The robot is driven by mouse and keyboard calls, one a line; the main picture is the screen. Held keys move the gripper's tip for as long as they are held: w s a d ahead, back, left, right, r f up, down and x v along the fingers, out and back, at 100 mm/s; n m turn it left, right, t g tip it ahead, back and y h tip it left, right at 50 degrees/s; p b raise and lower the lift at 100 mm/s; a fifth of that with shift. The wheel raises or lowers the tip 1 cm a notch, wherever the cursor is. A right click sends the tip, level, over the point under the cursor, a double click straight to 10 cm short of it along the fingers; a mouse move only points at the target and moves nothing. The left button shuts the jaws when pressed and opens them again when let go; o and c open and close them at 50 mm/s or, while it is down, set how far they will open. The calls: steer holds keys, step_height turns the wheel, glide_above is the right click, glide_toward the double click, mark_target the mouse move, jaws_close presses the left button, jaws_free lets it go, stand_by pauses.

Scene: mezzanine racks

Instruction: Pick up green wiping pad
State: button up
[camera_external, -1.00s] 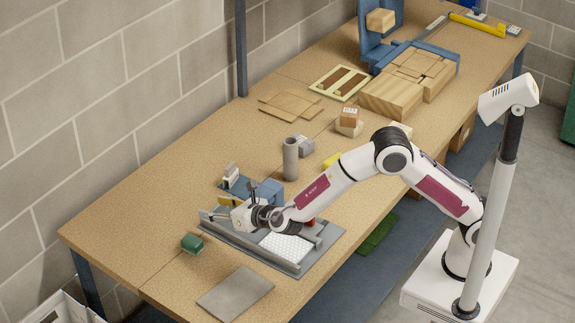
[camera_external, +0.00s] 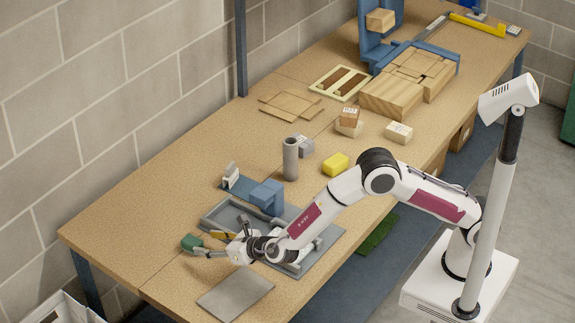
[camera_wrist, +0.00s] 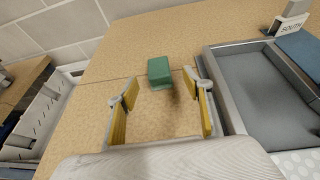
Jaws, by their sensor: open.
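The green wiping pad (camera_external: 191,242) is a small green block on the wooden table, to the left of the grey tray. In the wrist view the pad (camera_wrist: 159,71) stands just beyond the fingertips, roughly centred between them. My gripper (camera_external: 209,244) reaches low toward the pad from the right. In the wrist view my gripper (camera_wrist: 160,85) shows two fingers with yellow inner pads, spread wide apart. Nothing is held between them. In the external view one fingertip overlaps the pad's lower edge; I cannot tell whether it touches.
A grey tray (camera_external: 214,217) lies right of the pad, and its wall is close to my right finger in the wrist view (camera_wrist: 228,95). A flat grey plate (camera_external: 236,293) lies in front. A yellow block (camera_external: 335,164) and a grey cylinder (camera_external: 290,158) stand farther back. Table left of the pad is clear.

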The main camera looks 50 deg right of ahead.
mark_target(197, 243)
steer(key=shift+x, duration=0.75)
steer(key=shift+x, duration=2.6)
steer(key=shift+a+f, duration=0.1)
steer(key=shift+a, duration=0.05)
steer(key=c, duration=1.2)
